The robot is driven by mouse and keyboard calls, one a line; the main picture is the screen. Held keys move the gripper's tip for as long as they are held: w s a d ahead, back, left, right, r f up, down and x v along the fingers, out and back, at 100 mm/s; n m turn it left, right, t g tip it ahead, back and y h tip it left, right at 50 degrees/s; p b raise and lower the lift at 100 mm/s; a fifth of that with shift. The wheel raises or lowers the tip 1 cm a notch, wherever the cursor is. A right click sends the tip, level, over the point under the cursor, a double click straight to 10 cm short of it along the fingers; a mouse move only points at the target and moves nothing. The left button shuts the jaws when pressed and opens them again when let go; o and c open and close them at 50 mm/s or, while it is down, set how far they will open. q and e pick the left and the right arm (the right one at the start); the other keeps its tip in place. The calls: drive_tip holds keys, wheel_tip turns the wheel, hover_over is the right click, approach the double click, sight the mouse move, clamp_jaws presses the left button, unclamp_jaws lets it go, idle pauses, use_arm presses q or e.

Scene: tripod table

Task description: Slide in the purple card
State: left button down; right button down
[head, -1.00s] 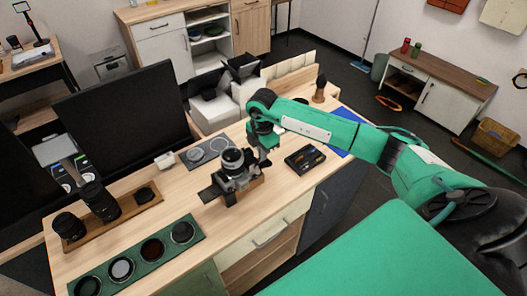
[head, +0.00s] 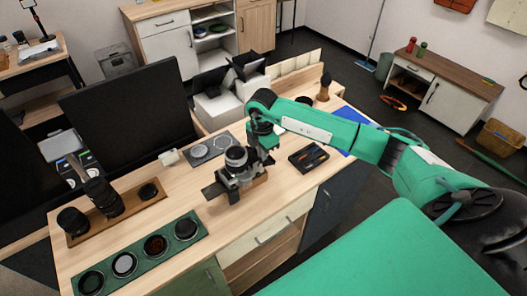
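A black and silver camera (head: 237,160) stands on a small wooden block near the middle of the light wood table. A flat dark plate sticks out at its left side. My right gripper (head: 267,155) points down right beside the camera, on its right. Its fingertips are small and partly hidden against the camera, so I cannot tell whether they are open, touching it or holding anything. I cannot make out a purple card. A black open case (head: 309,158) with small dark and orange items lies to the right of the gripper. My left gripper is not in view.
A green tray (head: 205,228) of round filters lies at the front left. A wooden rack (head: 131,209) holds dark lenses. A grey mat (head: 194,158) lies behind the camera, and a large black monitor (head: 130,112) stands at the back left. Table in front of the camera is clear.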

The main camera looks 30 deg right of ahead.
drive_tip(key=shift+a, duration=0.45)
drive_tip(key=c, duration=2.1)
unclamp_jaws()
drive_tip(key=shift+o, duration=0.5)
drive_tip(key=shift+f, duration=0.1)
drive_tip(key=shift+d, duration=0.1)
drive_tip(key=shift+d, duration=0.35)
drive_tip(key=shift+w+d+b, duration=0.1)
drive_tip(key=shift+d+b, duration=0.2)
drive_tip(key=shift+d, duration=1)
